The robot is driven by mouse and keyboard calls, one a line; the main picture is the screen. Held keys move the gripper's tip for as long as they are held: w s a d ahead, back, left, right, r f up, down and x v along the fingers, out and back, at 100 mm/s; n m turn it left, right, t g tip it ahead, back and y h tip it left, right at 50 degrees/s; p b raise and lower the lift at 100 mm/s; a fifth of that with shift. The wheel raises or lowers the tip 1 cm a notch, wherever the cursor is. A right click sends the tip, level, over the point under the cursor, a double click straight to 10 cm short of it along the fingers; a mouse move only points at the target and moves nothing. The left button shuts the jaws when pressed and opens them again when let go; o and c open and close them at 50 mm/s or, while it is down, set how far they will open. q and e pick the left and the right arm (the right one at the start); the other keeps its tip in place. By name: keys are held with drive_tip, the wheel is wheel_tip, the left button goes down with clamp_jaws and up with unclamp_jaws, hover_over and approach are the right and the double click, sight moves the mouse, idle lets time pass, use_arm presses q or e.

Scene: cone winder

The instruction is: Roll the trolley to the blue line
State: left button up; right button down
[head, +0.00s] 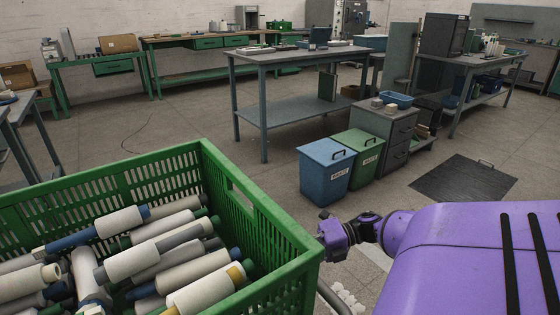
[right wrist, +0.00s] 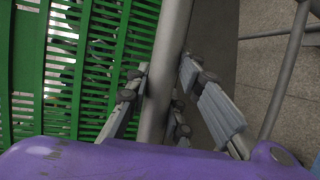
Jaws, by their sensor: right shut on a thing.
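The trolley shows as a grey metal tube (right wrist: 168,50) in the right wrist view, and a bit of tube (head: 332,297) shows beside the crate in the head view. A green slatted crate (head: 262,210) full of yarn cones sits at the lower left. Its slatted wall (right wrist: 28,70) is left of the tube in the right wrist view. My right gripper (right wrist: 165,72) is shut on the tube, one finger on each side. My left gripper is not in view. No blue line shows.
A blue bin (head: 325,170) and a green bin (head: 358,155) stand ahead, beside a grey drawer cabinet (head: 375,122). A dark floor mat (head: 463,180) lies to the right. Workbenches (head: 285,105) stand further back. Open floor (head: 180,125) lies beyond the crate.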

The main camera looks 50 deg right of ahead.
drive_tip(key=shift+d, duration=0.1)
drive_tip(key=c, duration=1.6)
unclamp_jaws()
drive_tip(key=shift+o, duration=0.3)
drive_tip(key=shift+d, duration=0.1)
drive_tip(key=v, duration=1.2)
